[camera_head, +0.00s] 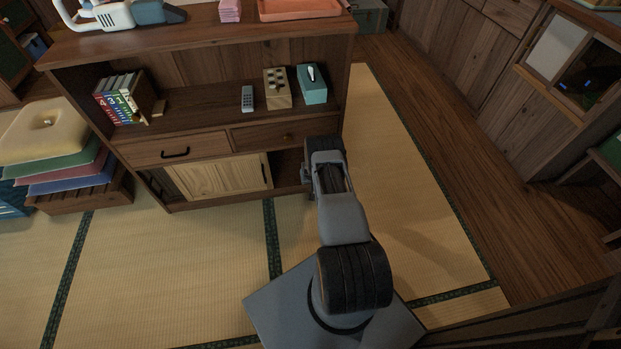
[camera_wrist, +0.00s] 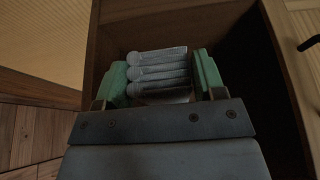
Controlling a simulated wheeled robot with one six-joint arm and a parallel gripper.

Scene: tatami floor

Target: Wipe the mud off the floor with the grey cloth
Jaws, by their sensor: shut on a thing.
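The bundle is at the mouth of a dark wooden compartment. In the head view my arm reaches to the right end of the low cabinet's bottom shelf, and the fingers and cloth are hidden there. I cannot make out any mud on the visible floor.
The wooden cabinet (camera_head: 215,143) has drawers and a pale sliding door (camera_head: 222,178). Books (camera_head: 121,100), a remote (camera_head: 247,98) and a teal box (camera_head: 311,86) stand on its shelf. Stacked cushions (camera_head: 55,150) are at left. Tatami (camera_head: 165,265) in front is clear.

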